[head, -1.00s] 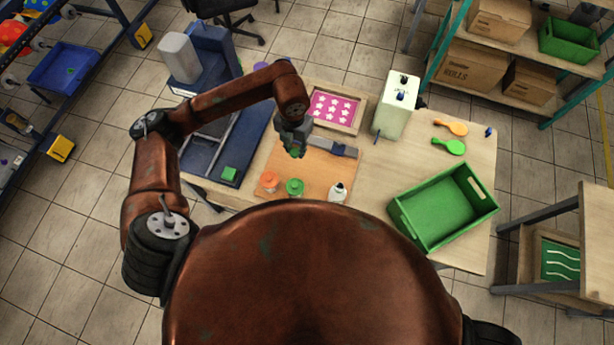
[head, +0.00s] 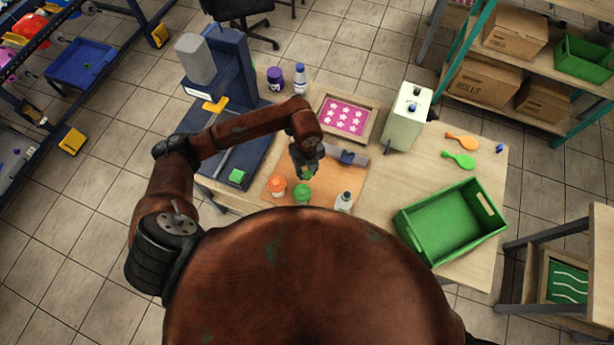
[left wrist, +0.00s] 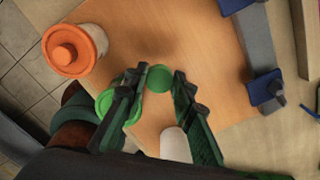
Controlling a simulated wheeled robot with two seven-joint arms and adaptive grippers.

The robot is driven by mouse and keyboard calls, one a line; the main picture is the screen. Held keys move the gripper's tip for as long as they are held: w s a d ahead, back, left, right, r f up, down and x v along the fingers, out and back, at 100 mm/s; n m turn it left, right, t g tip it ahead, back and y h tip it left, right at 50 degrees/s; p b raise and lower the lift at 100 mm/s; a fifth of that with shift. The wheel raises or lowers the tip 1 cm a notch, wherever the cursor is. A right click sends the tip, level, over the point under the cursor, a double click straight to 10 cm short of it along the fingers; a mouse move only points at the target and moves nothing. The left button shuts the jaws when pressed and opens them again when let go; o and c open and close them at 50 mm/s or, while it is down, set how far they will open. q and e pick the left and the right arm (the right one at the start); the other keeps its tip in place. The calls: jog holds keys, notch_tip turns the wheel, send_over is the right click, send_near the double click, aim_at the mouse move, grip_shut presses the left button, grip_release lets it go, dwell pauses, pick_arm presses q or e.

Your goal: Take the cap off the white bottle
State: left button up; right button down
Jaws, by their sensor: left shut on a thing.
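A white bottle (head: 343,203) stands upright at the front right of the orange-brown board (head: 335,178), with a small darker top. A smooth white shape (left wrist: 175,146), apparently the bottle, shows at the bottom of the left wrist view, partly hidden by my gripper. My left gripper (head: 307,172) is above the board, left of and behind the bottle. It is shut on a small green round piece (left wrist: 159,78) between its fingertips, which looks like a cap. I cannot tell whether it touches anything below. My right gripper is out of view.
An orange jar (head: 276,186) and a green jar (head: 302,194) stand left of the bottle. A green crate (head: 424,246) is at right. Table space right of the board is clear.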

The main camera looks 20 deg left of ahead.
aim_at(307, 174)
pick_arm(q)
jog(key=shift+f, duration=2.3)
jog(key=shift+f, duration=0.15)
jog(key=o, duration=0.7)
notch_tip(307, 174, up, 12)
jog(key=shift+r, duration=0.2)
